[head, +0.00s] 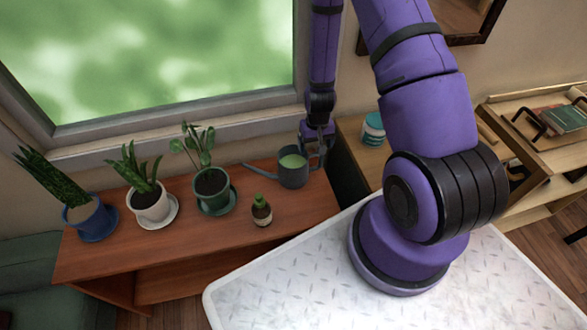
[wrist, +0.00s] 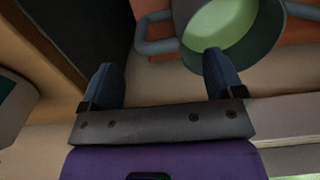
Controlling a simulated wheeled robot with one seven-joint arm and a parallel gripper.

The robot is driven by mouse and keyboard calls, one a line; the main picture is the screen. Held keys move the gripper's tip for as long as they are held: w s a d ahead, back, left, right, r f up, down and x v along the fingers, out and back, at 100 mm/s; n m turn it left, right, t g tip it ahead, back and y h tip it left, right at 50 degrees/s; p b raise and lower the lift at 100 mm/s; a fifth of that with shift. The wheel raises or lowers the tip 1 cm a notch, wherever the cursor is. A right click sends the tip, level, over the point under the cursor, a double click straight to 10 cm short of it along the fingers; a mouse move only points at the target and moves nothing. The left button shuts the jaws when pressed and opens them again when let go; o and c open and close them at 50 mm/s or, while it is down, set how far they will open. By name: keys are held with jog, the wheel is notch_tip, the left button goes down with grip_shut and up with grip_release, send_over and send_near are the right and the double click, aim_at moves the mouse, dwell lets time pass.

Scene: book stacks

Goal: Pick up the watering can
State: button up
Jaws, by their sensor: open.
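The watering can (head: 292,180) is a dark grey-green pot with a pale green inside. It stands upright at the right end of the reddish wooden shelf, spout to the left and handle to the right. In the wrist view the can (wrist: 255,50) is at the top right. Its looped handle (wrist: 158,47) shows at the top, ahead of the gap between my fingertips. My gripper (head: 318,148) is open, just above and at the handle side of the can; it also shows in the wrist view (wrist: 160,60). Nothing is clearly held. Exact finger depth against the handle is unclear.
A window (head: 160,60) is behind the shelf. A teal-and-white jar (head: 373,127) sits on a wooden surface at the right. Books (head: 560,118) lie farther right.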

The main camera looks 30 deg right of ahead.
aim_at(316, 155)
jog(key=shift+d+f, duration=0.2)
jog(key=shift+f, duration=1.4)
jog(key=shift+d+f, duration=0.15)
jog(key=shift+f, duration=1.4)
jog(key=c, duration=1.5)
jog(key=shift+r, duration=0.15)
